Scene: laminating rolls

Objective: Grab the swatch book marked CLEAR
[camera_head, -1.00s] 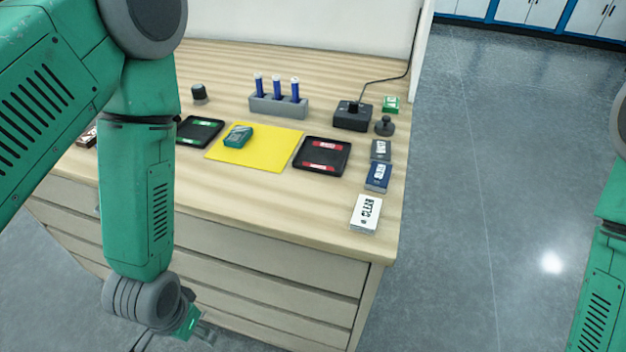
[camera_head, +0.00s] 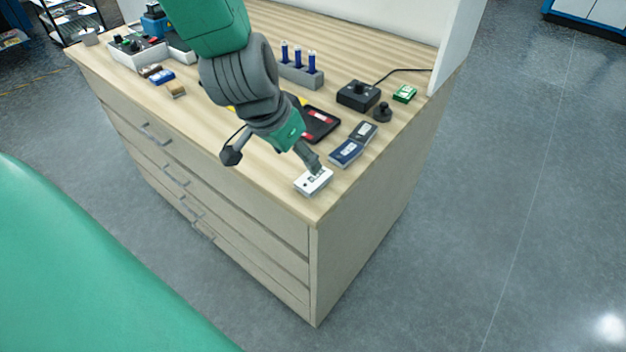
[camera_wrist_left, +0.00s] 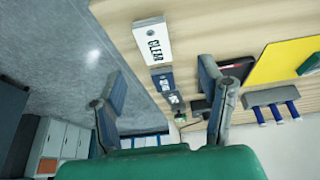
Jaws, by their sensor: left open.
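The white swatch book marked CLEAR (camera_head: 312,187) lies flat near the front right corner of the wooden counter. Whether a finger touches the book cannot be told. My right gripper is not in view.
A blue swatch book (camera_head: 345,153) and a grey one (camera_head: 363,131) lie behind the white one. The counter's edge is close in front.

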